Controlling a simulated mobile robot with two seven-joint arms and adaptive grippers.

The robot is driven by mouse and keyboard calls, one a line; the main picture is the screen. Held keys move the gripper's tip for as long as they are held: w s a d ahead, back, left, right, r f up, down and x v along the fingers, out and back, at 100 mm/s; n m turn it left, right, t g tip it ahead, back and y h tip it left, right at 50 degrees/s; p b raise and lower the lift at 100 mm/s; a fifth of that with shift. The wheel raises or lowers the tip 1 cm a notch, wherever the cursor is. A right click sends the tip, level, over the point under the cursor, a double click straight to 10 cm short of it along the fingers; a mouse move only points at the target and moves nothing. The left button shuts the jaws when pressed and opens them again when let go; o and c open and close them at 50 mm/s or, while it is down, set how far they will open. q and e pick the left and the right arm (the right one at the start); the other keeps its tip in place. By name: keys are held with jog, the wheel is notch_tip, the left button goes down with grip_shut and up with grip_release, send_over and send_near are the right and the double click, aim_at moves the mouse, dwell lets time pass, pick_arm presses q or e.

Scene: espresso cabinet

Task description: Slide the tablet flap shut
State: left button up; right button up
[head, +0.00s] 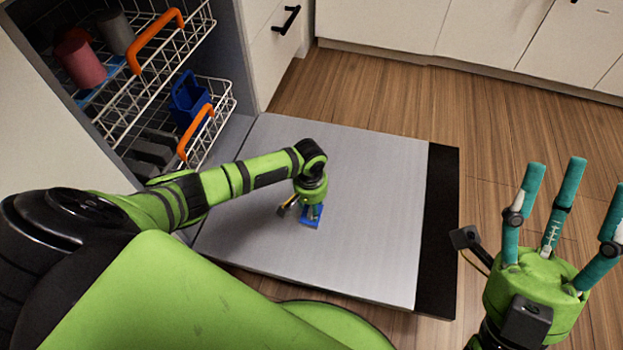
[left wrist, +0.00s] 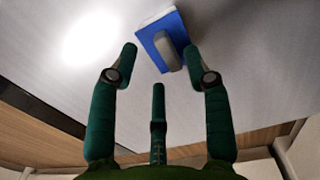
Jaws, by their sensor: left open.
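The blue tablet compartment (head: 311,222) sits in the inner face of the lowered dishwasher door (head: 380,200). In the left wrist view the compartment (left wrist: 152,42) is a blue rectangle with a grey raised piece (left wrist: 168,52) on it; I cannot tell for sure how far the flap is slid. My left gripper (head: 312,207) is over the compartment and partly hides it in the head view. Its fingers (left wrist: 165,70) are spread and empty, the right one close to the compartment; contact is unclear. My right gripper (head: 577,180) is open and empty, right of the door.
The dishwasher's upper rack (head: 150,75) holds cups, including a red one (head: 79,58). The lower rack (head: 218,100) holds a blue basket (head: 188,103). Both racks have orange handles. White cabinets (head: 400,25) line the back. Wooden floor (head: 400,95) lies clear beyond the door.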

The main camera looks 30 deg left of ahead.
aim_at(311, 214)
pick_arm(q)
notch_tip(311, 214, up, 8)
dwell(0.7)
